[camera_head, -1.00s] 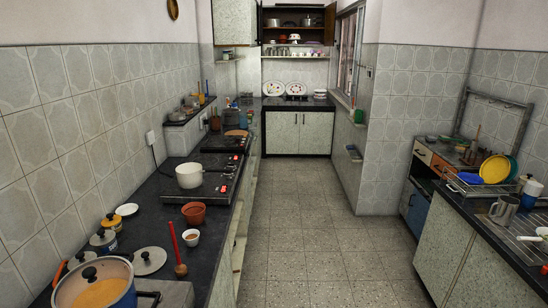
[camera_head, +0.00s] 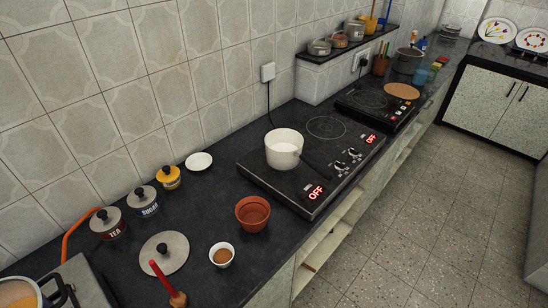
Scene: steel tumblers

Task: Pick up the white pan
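The white pan (camera_head: 284,150) stands upright on the near black cooktop (camera_head: 250,168), on the dark counter along the left wall. A dark handle (camera_head: 318,172) seems to extend from it toward the lower right. The pan's opening faces up and its inside looks empty. Nothing touches it from above. My gripper is not in view.
A terracotta pot (camera_head: 253,213) and a small white bowl (camera_head: 222,255) stand left of the cooktop. A grey lid (camera_head: 164,254), a red-handled tool (camera_head: 168,284), and labelled jars (camera_head: 143,201) are further left. A second cooktop (camera_head: 376,108) lies beyond. Open floor (camera_head: 420,220) is on the right.

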